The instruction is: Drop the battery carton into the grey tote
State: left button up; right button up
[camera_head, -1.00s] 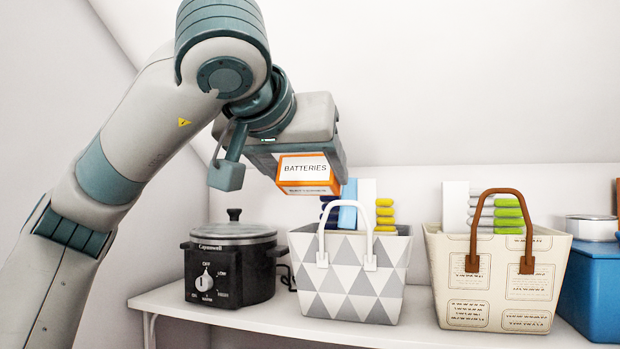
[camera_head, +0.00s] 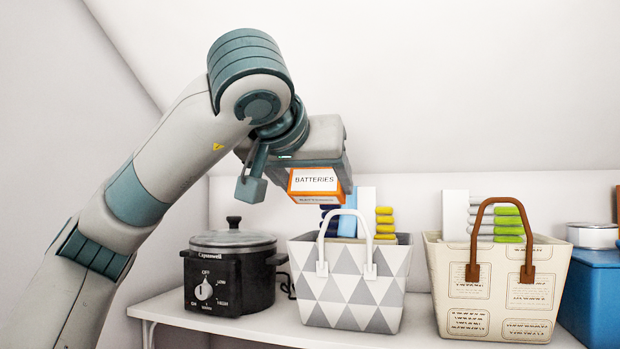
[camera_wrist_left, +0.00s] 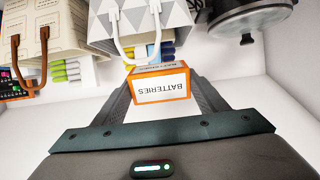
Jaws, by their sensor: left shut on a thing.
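The battery carton (camera_head: 315,181) is an orange and white box marked BATTERIES. My left gripper (camera_head: 318,172) is shut on it and holds it above the back-left part of the grey tote, apart from it. The carton also shows between the fingers in the left wrist view (camera_wrist_left: 160,84). The grey tote (camera_head: 350,290) has grey and white triangles and a white handle and stands upright on the shelf. It also shows in the left wrist view (camera_wrist_left: 105,25). Blue and yellow things (camera_head: 384,222) show at its back rim. My right gripper is not in view.
A black slow cooker (camera_head: 235,275) stands left of the tote. A cream tote (camera_head: 500,290) with a brown handle stands to the right, then a blue box (camera_head: 595,290). The white shelf (camera_head: 270,325) has bare room along its front. A sloped white ceiling hangs above.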

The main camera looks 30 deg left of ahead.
pick_arm(q)
jog(key=r+p+x, duration=0.1)
jog(key=x, duration=1.1)
jog(key=shift+w, duration=0.6)
jog(key=shift+a+r, duration=0.1)
jog(key=shift+a, duration=0.05)
jog(key=o, duration=1.3)
jog(key=shift+s, duration=0.15)
